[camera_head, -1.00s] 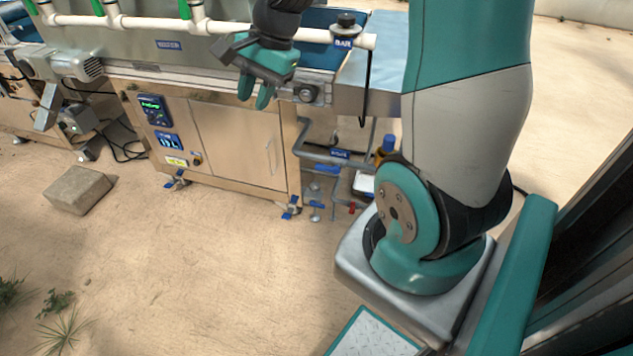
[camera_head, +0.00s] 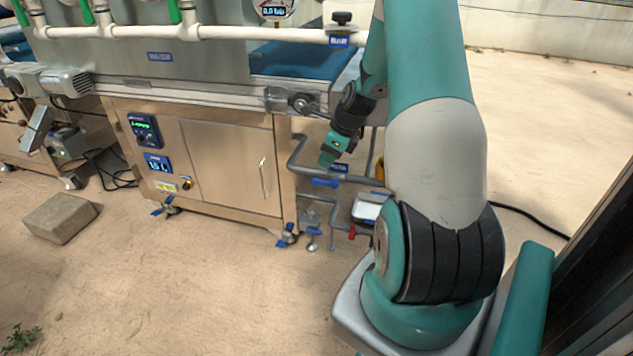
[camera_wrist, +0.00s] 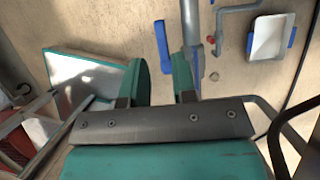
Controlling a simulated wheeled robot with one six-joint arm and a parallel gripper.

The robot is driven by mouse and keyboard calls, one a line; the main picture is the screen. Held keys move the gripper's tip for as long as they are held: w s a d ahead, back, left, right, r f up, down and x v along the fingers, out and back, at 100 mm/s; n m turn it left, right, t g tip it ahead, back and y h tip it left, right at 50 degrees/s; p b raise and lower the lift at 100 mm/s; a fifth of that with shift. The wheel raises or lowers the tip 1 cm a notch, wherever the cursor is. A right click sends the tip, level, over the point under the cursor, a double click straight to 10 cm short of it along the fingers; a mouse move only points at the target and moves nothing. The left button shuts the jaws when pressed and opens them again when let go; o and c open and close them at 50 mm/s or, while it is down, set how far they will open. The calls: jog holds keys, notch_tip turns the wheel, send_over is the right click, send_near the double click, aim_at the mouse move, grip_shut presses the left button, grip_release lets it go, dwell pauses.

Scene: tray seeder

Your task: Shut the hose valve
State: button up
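A blue lever handle (camera_head: 325,182), which looks like the hose valve's, sits by the grey pipe (camera_head: 355,180) at the machine's right end. In the wrist view the blue lever (camera_wrist: 162,46) lies beside the grey pipe (camera_wrist: 191,28), roughly parallel to it. My gripper (camera_head: 328,160) is just above the lever in the head view, pointing down. In the wrist view my gripper (camera_wrist: 161,62) has its two fingers apart with nothing held between them. The lever shows beyond the fingertips, and I see no contact.
A small red handle (camera_head: 352,231) and another blue handle (camera_head: 313,231) sit lower on the pipework. A white and blue tray (camera_head: 369,207) is to the right. The machine cabinet (camera_head: 232,165) stands left. A stone block (camera_head: 60,217) lies on open sandy floor.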

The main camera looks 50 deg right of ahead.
aim_at(315, 178)
jog(key=b+x, duration=0.1)
jog(key=x, duration=0.6)
jog(key=shift+w+f+b, duration=0.2)
jog(key=shift+f+b, duration=0.1)
grip_shut()
